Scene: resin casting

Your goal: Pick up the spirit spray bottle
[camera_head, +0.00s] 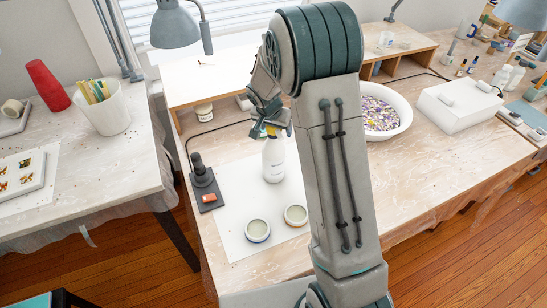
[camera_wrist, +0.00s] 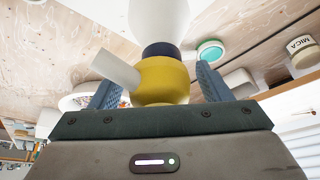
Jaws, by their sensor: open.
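The spirit spray bottle (camera_head: 273,162) stands upright on the white sheet on the middle workbench. It has a white body and a yellow spray head. My gripper (camera_head: 270,128) is at the bottle's head, reaching down from behind it in the head view. In the wrist view, which looks upside down, the yellow head (camera_wrist: 162,80) with its white nozzle and dark collar lies between the two blue fingers of my gripper (camera_wrist: 158,88). The fingers are open, with a gap visible on both sides of the head. The bottle's lower body runs out of the wrist view.
Two small round jars (camera_head: 257,230) and a dark stand (camera_head: 203,180) on a base are near the bottle. A white bowl of colourful bits (camera_head: 402,110) and a white box (camera_head: 455,105) stand to the right.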

